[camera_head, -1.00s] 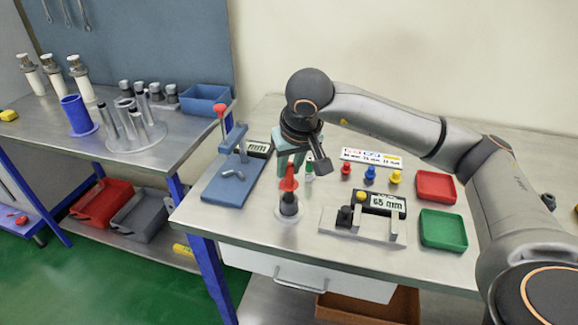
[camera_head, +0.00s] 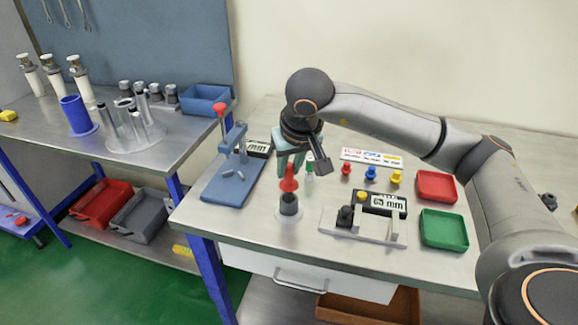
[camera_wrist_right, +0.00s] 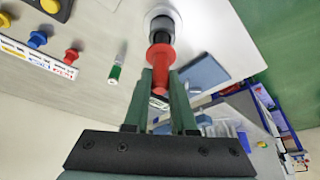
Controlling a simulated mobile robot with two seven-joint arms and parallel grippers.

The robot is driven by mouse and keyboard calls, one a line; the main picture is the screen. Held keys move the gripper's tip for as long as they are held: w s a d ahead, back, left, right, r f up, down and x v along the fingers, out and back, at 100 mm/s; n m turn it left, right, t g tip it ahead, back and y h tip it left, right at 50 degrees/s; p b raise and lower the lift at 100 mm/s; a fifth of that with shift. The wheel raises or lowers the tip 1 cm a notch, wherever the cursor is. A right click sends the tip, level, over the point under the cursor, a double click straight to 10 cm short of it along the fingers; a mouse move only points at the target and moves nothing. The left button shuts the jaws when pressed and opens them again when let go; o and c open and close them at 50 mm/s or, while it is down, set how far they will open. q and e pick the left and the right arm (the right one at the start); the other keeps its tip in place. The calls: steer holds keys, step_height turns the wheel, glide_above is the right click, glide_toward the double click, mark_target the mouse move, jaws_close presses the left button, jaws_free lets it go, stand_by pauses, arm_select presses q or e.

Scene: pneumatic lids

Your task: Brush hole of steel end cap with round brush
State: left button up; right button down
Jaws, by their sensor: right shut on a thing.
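My right gripper (camera_head: 290,165) is shut on the red handle of the round brush (camera_head: 288,183) and holds it upright, pointing down. The brush is right above the dark grey steel end cap (camera_head: 289,206), which stands on a pale round base on the bench. In the right wrist view, the brush's red flange (camera_wrist_right: 160,52) is in line with the dark cap (camera_wrist_right: 163,24), between the fingers of the gripper (camera_wrist_right: 160,85). The bristles are hidden, and I cannot tell how deep they reach into the hole. My left gripper is not in view.
Left of the cap is a blue lever press (camera_head: 232,180). To its right are a gauge fixture (camera_head: 375,228), a green tray (camera_head: 443,229) and a red tray (camera_head: 436,186). Small coloured knobs (camera_head: 370,173) stand farther back.

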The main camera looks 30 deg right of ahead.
steer(key=shift+r+p, duration=0.45)
steer(key=shift+r, duration=0.45)
steer(key=shift+f+b, duration=0.95)
steer(key=shift+f, duration=0.15)
steer(key=shift+r+p, duration=2.6)
steer(key=shift+r, duration=0.95)
